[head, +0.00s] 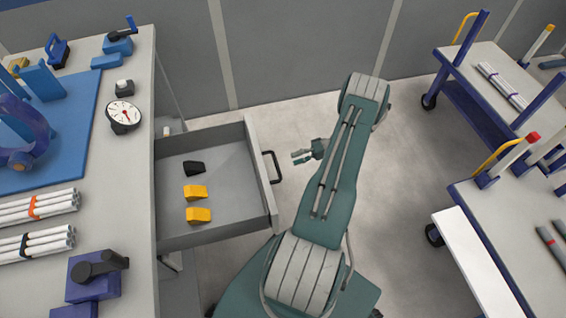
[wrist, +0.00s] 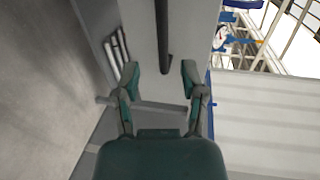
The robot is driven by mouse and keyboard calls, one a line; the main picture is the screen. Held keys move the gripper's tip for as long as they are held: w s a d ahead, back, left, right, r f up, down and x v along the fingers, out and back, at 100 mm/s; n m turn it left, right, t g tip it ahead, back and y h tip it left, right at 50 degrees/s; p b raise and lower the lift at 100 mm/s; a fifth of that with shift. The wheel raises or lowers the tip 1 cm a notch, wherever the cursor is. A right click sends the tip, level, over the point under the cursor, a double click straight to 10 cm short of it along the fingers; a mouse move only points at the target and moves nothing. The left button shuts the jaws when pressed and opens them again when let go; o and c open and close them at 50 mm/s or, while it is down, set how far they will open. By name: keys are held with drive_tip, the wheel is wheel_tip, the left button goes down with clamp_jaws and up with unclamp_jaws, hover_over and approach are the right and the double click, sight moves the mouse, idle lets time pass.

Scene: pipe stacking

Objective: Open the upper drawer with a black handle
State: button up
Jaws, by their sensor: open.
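The upper drawer (head: 222,232) under the workbench is pulled out, with its inside showing in the head view. Its black handle (head: 272,167) is on the front panel at the right. The handle also shows in the wrist view as a dark bar (wrist: 162,35) at the top centre, against the grey front panel (wrist: 191,32). My gripper (head: 298,156) is just right of the handle in the head view, and looks apart from it. In the wrist view my gripper (wrist: 161,78) has its fingers spread with nothing held, and the bar's end lies beyond and between the fingertips.
The drawer holds a black block (head: 195,168) and two yellow blocks (head: 195,192). White pipe bundles (head: 38,206), a gauge (head: 124,115) and blue tools lie on the workbench (head: 127,190). Blue-framed carts (head: 500,75) stand at the right. Bare floor (head: 430,165) lies between.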

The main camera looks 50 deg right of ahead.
drive_tip(key=v, duration=0.4)
drive_tip(key=shift+s+d, duration=0.15)
drive_tip(key=shift+d, duration=0.05)
drive_tip(key=w+a+r+n+g+h, duration=0.1)
drive_tip(key=w+a+r+g+h, duration=0.15)
drive_tip(key=w+a+r, duration=0.4)
drive_tip(key=w+a+r+n+g+h, duration=0.15)
drive_tip(key=a+r+g, duration=0.25)
drive_tip(key=r, duration=0.6)
drive_tip(key=w+a+r+n+g+h, duration=0.1)
drive_tip(key=w+a+r+n+g, duration=0.25)
drive_tip(key=r, duration=0.55)
drive_tip(key=s+a+r+t+h, duration=0.1)
drive_tip(key=a+r+h, duration=0.1)
drive_tip(key=a+r, duration=0.4)
drive_tip(key=s+a+r+h, duration=0.1)
drive_tip(key=a+r+h, duration=0.2)
drive_tip(key=a, duration=0.5)
drive_tip(key=s+a+r+n+t+h, duration=0.1)
drive_tip(key=s+a+r+t+h, duration=0.1)
drive_tip(key=s+a+r+t, duration=0.3)
drive_tip(key=s+a, duration=0.4)
drive_tip(key=a, duration=0.1)
drive_tip(key=shift+s+a+r+h, duration=0.2)
drive_tip(key=shift+s+h, duration=0.1)
drive_tip(key=shift+h, duration=0.1)
